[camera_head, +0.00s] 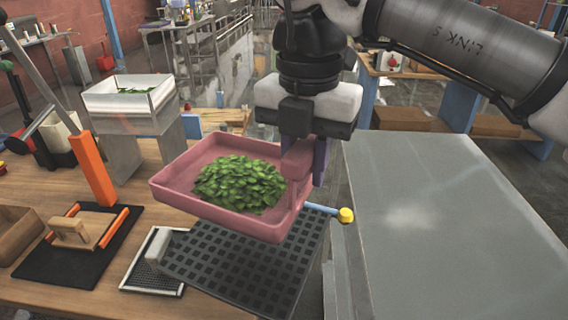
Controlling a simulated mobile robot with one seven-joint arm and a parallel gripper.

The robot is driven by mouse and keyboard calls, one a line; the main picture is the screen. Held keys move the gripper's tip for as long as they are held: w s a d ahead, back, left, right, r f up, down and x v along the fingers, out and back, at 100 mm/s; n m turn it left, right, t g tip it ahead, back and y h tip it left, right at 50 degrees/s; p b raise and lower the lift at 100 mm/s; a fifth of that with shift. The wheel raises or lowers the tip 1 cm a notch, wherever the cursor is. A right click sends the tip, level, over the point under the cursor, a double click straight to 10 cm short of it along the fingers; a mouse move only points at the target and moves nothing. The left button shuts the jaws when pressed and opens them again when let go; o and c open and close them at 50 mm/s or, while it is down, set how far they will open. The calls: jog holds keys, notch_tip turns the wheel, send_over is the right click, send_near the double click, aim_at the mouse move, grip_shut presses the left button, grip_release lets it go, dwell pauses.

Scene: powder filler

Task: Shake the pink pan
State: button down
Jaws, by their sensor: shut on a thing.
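The pink pan (175,196) is a shallow rectangular tray with a heap of green leaves (240,184) in it. It is held above a dark perforated plate (250,262) and looks close to level. My gripper (305,165) points down at the pan's right end and is shut on it there. The fingertips are partly hidden by the pan's pink end piece.
A white bin (128,105) with some green in it stands on a metal stand behind left. A black mat (60,268) with a wooden block lies front left. A blue rod with a yellow knob (345,215) sticks out beside the plate. A grey panel (450,230) fills the right.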

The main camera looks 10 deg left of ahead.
jog(key=shift+r, duration=0.1)
notch_tip(320, 180, up, 7)
jog(key=p, duration=0.5)
